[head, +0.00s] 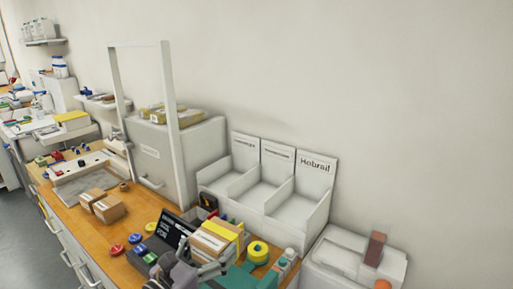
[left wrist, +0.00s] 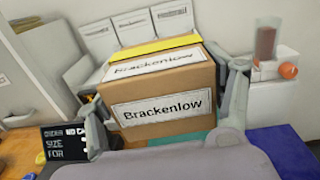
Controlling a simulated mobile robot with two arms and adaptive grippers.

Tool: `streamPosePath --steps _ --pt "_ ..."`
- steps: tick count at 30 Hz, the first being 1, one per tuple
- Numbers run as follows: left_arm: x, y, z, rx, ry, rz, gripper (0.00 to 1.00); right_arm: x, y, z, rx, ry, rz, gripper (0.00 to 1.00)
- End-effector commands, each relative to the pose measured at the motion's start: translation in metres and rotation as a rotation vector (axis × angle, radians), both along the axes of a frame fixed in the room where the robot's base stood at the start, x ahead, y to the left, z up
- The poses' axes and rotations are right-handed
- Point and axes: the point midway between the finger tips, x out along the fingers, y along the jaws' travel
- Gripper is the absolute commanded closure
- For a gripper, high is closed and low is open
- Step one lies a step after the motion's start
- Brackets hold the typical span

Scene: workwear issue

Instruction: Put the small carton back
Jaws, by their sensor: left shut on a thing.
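A small brown carton with a white label and a yellow top edge (head: 212,238) is held above the front part of the bench. In the left wrist view the carton (left wrist: 160,92) fills the middle, and its label reads "Brackenlow". My left gripper (head: 200,266) is shut on it, one finger at each side. A white rack with three open bays (head: 262,212) stands behind it against the wall. The right bay's label reads something like "Hebrail"; the other two are too small to read. The bays look empty. My right gripper is not in view.
A black sign (head: 174,229), yellow tape roll (head: 258,252) and coloured discs (head: 117,250) are near the held carton. A white frame (head: 169,120) and a grey cabinet stand left of the rack.

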Motion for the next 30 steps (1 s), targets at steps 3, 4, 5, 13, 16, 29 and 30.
streamPosePath --steps 3,4,5,13,16,29,30 --pt "-0.027 0.000 -0.031 -0.008 0.007 0.055 0.61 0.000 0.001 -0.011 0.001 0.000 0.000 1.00" --pt "-0.035 0.001 -0.038 -0.008 0.010 0.073 0.61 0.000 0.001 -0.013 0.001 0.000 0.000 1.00" --pt "-0.043 0.003 -0.044 -0.009 0.009 0.093 0.61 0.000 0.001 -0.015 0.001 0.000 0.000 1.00" --pt "-0.111 0.029 -0.088 -0.002 0.009 0.304 0.61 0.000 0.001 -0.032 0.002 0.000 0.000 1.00" --pt "-0.134 0.042 -0.098 -0.001 0.007 0.382 0.61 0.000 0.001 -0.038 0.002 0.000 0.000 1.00" --pt "-0.176 0.070 -0.108 -0.003 0.000 0.538 0.61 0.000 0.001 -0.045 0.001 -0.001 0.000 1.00" --pt "-0.176 0.070 -0.107 -0.002 -0.002 0.539 0.61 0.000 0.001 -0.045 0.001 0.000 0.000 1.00"
